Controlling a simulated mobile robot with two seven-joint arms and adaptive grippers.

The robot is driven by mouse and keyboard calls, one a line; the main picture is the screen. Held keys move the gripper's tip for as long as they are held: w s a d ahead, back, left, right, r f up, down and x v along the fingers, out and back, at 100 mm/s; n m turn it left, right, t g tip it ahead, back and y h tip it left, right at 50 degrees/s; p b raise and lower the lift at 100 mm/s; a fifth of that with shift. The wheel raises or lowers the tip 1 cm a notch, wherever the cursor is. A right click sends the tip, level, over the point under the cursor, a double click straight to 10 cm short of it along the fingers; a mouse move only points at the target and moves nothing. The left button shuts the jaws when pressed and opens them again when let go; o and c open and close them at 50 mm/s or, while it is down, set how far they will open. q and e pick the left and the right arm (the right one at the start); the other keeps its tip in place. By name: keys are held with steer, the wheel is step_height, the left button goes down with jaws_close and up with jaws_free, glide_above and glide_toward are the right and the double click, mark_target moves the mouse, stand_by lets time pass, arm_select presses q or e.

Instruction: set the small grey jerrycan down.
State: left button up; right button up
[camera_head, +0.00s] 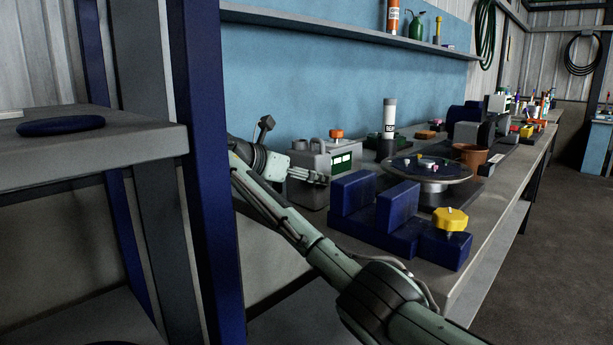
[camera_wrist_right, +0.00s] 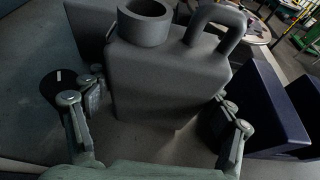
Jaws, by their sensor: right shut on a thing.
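The small grey jerrycan (camera_head: 308,194) is upright at the near left of the bench, by the wall. In the right wrist view the jerrycan (camera_wrist_right: 160,75) shows its round open neck and looped handle. My right gripper (camera_head: 317,177) reaches it from the left side in the head view. In the right wrist view the fingers of my right gripper (camera_wrist_right: 155,102) are on either side of the jerrycan's body, shut on it. Its base is at or very near the bench top; I cannot tell whether it touches. My left gripper is not in view.
A grey container with an orange cap and green label (camera_head: 341,161) is close beside the jerrycan. A blue stepped block (camera_head: 400,220) with a yellow knob (camera_head: 450,219) stands to the right. A round turntable (camera_head: 428,170) is behind the block. A blue post (camera_head: 208,170) stands left.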

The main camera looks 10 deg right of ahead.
steer(key=shift+f, duration=0.2)
steer(key=o, duration=1.1)
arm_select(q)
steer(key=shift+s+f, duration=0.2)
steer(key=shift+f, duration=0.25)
arm_select(e)
steer(key=v, duration=0.6)
steer(key=shift+s+a+r, duration=0.15)
steer(key=shift+a, duration=0.05)
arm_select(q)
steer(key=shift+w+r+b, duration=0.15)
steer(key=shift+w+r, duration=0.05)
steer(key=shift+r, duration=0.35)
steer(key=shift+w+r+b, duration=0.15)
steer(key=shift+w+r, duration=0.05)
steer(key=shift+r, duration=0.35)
arm_select(e)
steer(key=shift+s+a+r, duration=0.2)
steer(key=shift+s+a, duration=0.1)
steer(key=shift+a, duration=0.05)
